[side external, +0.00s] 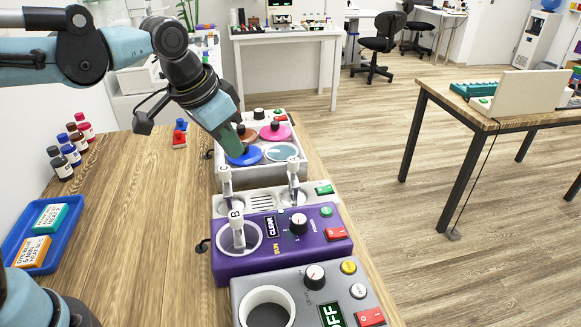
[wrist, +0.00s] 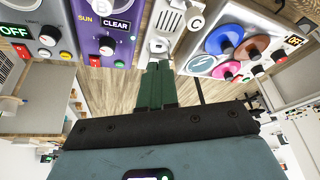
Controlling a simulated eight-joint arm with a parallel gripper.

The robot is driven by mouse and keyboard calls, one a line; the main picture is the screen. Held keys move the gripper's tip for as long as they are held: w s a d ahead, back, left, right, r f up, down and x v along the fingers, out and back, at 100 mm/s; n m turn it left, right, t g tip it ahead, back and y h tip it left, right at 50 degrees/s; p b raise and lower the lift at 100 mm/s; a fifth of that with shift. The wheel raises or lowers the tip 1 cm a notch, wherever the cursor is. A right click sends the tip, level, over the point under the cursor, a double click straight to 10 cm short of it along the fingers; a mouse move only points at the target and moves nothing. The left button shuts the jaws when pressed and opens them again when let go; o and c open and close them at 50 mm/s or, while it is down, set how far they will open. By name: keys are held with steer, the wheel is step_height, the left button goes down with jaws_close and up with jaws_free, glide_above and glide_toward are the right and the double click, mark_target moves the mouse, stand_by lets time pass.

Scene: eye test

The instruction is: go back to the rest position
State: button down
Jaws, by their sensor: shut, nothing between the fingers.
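My gripper (side external: 236,150) has dark green fingers and is held over the bench. In the side view its tips overlap the edge of a blue disc (side external: 248,158) on a white box (side external: 262,180). In the wrist view my gripper (wrist: 160,66) has its fingers pressed together with nothing between them, pointing at a pale unit (wrist: 158,46). There the blue disc (wrist: 224,40) lies to the right, apart from the fingers in the picture. The height of the tips is hard to tell. No marker of a rest position shows.
Brown (side external: 246,136), pink (side external: 283,133) and teal (side external: 281,153) discs share the white box. A purple machine (side external: 262,262) and a grey machine (side external: 250,281) stand nearer the camera. Several bottles (side external: 60,165) and a blue tray (side external: 66,243) are at left.

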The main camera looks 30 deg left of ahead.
steer(key=s+a+f+n+t+y, duration=0.1)
steer(key=s+a+f+n+t, duration=0.2)
steer(key=s+a+f, duration=0.2)
steer(key=s+a, duration=0.3)
steer(key=shift+a+f, duration=0.15)
steer(key=shift+a, duration=0.05)
steer(key=c, duration=1.8)
jaws_free()
steer(key=shift+c, duration=0.2)
